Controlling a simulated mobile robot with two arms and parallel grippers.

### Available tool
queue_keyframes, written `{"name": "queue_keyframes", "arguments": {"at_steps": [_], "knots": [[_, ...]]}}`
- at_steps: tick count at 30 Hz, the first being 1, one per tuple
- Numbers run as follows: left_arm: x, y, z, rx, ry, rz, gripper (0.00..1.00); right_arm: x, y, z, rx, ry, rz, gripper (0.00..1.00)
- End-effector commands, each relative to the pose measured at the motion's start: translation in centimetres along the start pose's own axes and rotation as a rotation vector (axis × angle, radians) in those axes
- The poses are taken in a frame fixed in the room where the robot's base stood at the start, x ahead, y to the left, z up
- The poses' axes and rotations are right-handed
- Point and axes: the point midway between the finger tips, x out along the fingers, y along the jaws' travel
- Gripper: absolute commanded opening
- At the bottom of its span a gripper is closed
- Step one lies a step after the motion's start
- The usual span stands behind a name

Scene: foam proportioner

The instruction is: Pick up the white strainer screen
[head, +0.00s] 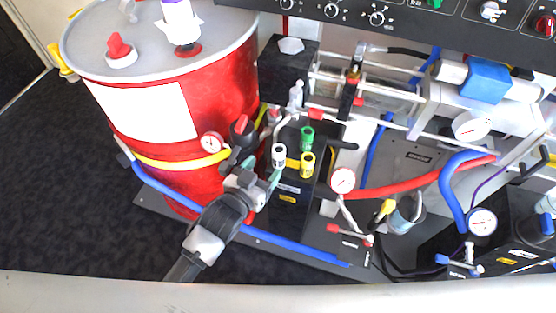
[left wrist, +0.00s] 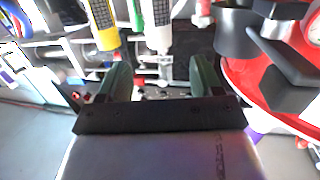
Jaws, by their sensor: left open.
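The white strainer screen (head: 279,154) stands upright at the near left of a small group on a black holder (head: 288,194). A green screen (head: 307,137) and a yellow screen (head: 307,164) stand beside it. My left gripper (head: 262,172) is open, just on the near left side of the white screen, with nothing between its fingers. In the left wrist view the white screen (left wrist: 158,28) lies ahead of the gap between my two green fingers (left wrist: 162,76), roughly centred on it. The yellow screen (left wrist: 104,24) is left of it there. My right gripper is not in view.
A blue hose (head: 290,245) runs low in front. Pipes, gauges and a red hose (head: 410,187) crowd the right. Dark floor is free at left.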

Motion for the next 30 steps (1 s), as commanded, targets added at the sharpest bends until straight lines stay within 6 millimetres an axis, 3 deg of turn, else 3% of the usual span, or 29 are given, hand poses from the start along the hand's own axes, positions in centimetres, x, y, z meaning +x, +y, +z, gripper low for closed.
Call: {"name": "queue_keyframes", "arguments": {"at_steps": [6,13,21,30], "knots": [[3.6,0.0,-0.2,0.000,0.003,0.000,0.66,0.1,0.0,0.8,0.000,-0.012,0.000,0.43],[5.4,0.0,-0.2,-0.001,0.001,-0.001,0.66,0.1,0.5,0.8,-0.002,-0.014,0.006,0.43],[9.3,0.0,-0.3,-0.002,0.001,0.000,0.66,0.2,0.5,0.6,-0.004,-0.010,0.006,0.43],[9.9,0.0,-0.2,-0.001,-0.001,-0.001,0.66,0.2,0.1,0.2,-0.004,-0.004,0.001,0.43]]}}
